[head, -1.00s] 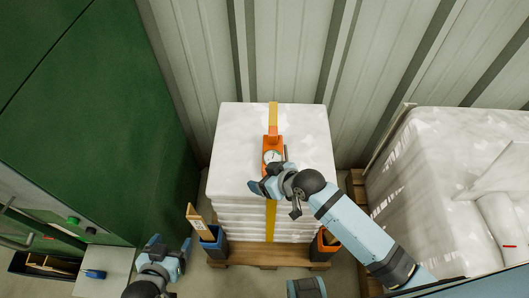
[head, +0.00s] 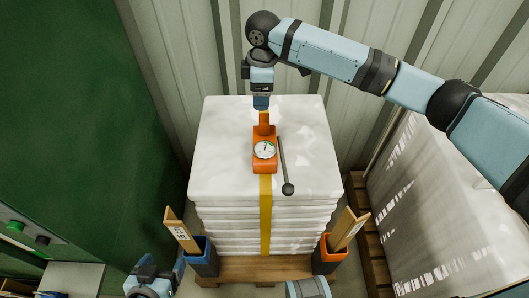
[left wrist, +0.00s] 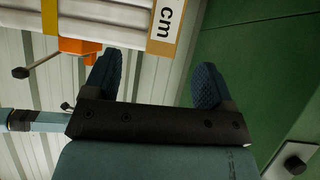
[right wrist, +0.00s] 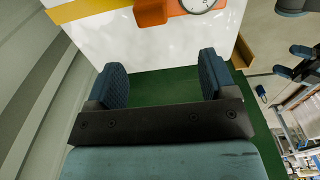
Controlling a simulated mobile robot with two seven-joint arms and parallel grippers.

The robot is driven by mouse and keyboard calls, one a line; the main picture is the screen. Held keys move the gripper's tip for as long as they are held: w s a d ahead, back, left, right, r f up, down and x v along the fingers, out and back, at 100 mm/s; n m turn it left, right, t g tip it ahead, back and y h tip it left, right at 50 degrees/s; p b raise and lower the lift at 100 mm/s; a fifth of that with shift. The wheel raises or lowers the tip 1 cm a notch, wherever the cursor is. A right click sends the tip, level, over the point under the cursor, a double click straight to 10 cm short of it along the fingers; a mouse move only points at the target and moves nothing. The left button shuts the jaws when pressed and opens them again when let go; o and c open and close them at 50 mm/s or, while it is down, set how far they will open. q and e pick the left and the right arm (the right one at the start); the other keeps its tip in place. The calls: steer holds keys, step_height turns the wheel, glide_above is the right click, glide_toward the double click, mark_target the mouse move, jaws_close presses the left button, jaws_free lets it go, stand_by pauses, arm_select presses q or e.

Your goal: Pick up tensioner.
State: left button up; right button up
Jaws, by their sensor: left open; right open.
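The orange tensioner (head: 264,152) with a round white dial lies on the yellow strap, on top of the white bag stack (head: 225,165). A dark lever with a round knob (head: 287,187) lies to its right. My right gripper (head: 261,104) is above the stack's far edge, just beyond the tensioner's narrow end, open and empty. In the right wrist view the tensioner (right wrist: 190,8) is at the top edge, beyond the open fingers. My left gripper (head: 160,266) is low at the front left, open and empty. The left wrist view shows an orange part of the tensioner (left wrist: 80,46).
The stack stands on a wooden pallet (head: 240,268). A wrapped stack (head: 415,215) is at right, a green cabinet (head: 80,130) at left, a ribbed wall (head: 180,50) behind.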

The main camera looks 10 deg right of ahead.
mark_target(264, 118)
steer(key=f, duration=0.2)
steer(key=f+b, duration=0.1)
steer(key=f, duration=0.2)
steer(key=d+f, duration=0.1)
steer(key=f, duration=0.1)
steer(key=shift+w+f, duration=0.25)
steer(key=shift+w+f+b, duration=0.15)
steer(key=shift+f+b, duration=0.35)
steer(key=shift+f, duration=0.85)
steer(key=shift+w+f+b, duration=0.1)
steer(key=shift+f+b, duration=0.35)
steer(key=shift+f, duration=0.9)
steer(key=c, duration=1.1)
steer(key=shift+r, duration=0.1)
jaws_close()
steer(key=shift+r, duration=0.1)
